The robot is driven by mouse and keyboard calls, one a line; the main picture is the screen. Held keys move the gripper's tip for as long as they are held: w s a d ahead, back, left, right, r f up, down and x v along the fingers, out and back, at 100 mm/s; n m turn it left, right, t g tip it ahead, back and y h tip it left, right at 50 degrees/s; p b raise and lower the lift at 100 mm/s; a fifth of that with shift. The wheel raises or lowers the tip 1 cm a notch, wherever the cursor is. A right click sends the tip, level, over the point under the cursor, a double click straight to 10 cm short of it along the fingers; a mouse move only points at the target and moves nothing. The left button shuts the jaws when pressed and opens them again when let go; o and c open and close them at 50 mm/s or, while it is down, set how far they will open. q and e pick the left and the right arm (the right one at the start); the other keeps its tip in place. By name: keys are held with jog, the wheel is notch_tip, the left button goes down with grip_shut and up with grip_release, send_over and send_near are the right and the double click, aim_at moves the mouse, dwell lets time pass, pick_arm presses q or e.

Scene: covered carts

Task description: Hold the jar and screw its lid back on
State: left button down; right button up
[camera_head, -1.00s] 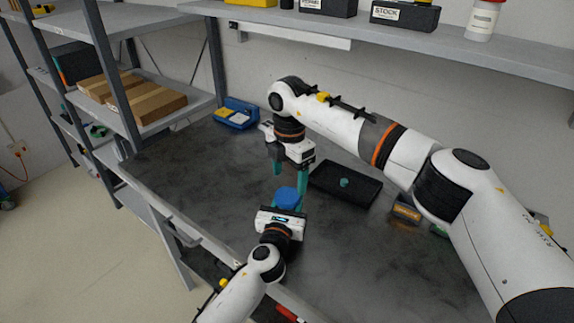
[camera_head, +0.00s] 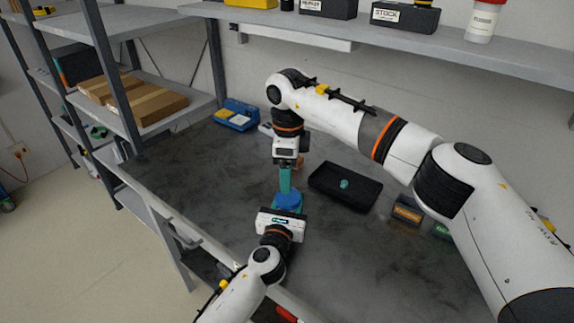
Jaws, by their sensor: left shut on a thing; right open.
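The blue lid (camera_head: 288,199) shows at the front middle of the table, just beyond my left gripper. The jar under it is hidden from this view. My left gripper (camera_head: 284,208) is low at the table's front, shut on the jar; its fingers are mostly hidden behind its white body. My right gripper (camera_head: 285,188) points straight down over the lid. Its teal fingers line up one behind the other, and it is open. The tips are at the lid, but I cannot tell whether they touch it.
A black tray (camera_head: 320,187) with a small teal piece (camera_head: 344,184) lies right of the grippers. A blue bin (camera_head: 237,114) stands at the back left. The table's left part is clear.

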aim_at(287, 196)
jog(key=n, duration=0.4)
jog(key=shift+r+n, duration=0.15)
jog(key=shift+n, duration=0.25)
jog(key=n, duration=0.4)
jog(key=shift+r, duration=0.15)
jog(key=n, duration=0.4)
jog(key=shift+a+r, duration=0.1)
jog(key=n, duration=0.4)
jog(key=shift+r, duration=0.1)
jog(key=shift+f, duration=4)
